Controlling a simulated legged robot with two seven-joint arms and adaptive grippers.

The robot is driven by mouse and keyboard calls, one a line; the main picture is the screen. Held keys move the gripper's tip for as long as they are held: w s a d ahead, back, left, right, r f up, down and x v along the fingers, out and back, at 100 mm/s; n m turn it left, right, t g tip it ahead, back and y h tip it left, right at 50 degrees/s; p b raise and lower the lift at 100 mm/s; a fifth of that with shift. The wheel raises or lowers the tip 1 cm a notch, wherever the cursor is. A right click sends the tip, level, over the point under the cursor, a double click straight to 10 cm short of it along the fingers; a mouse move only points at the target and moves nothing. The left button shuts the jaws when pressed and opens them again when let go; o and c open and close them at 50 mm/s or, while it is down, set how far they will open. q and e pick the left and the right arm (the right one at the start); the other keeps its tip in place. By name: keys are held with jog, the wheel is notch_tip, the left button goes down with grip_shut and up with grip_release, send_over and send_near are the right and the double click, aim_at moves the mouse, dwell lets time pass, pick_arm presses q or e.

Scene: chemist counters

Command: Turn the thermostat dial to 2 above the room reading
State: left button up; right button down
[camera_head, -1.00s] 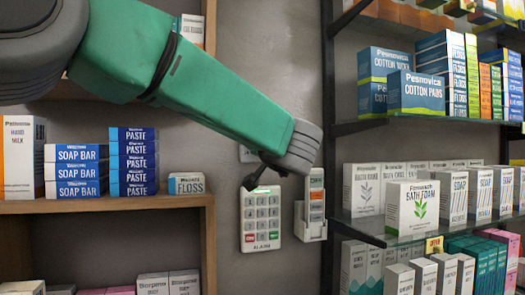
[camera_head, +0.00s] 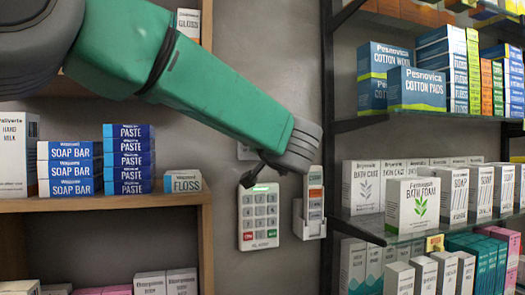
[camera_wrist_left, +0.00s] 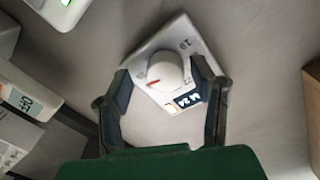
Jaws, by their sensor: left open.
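The thermostat is a tilted white plate on the grey wall, seen in the left wrist view (camera_wrist_left: 182,38). Its round white dial (camera_wrist_left: 172,68) has a red pointer mark on its lower left side. A dark display (camera_wrist_left: 187,101) sits below the dial, with light digits turned in this view and too small to read surely. My left gripper (camera_wrist_left: 163,85) is open, with one finger on each side of the dial; I cannot tell whether they touch it. In the head view my left gripper (camera_head: 264,170) hides most of the thermostat. My right gripper is out of view.
An alarm keypad (camera_head: 259,218) is on the wall just below the gripper. A white holder with a remote-like device (camera_head: 310,220) hangs right of it. Wooden shelves (camera_head: 120,204) stand left and glass shelves (camera_head: 400,236) right, both stocked with boxes.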

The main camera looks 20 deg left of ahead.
pick_arm(q)
jog(key=v, duration=1.2)
jog(key=shift+d, duration=0.2)
jog(key=shift+w+a+f, duration=0.1)
jog(key=shift+w+f, duration=0.05)
jog(key=shift+w, duration=0.05)
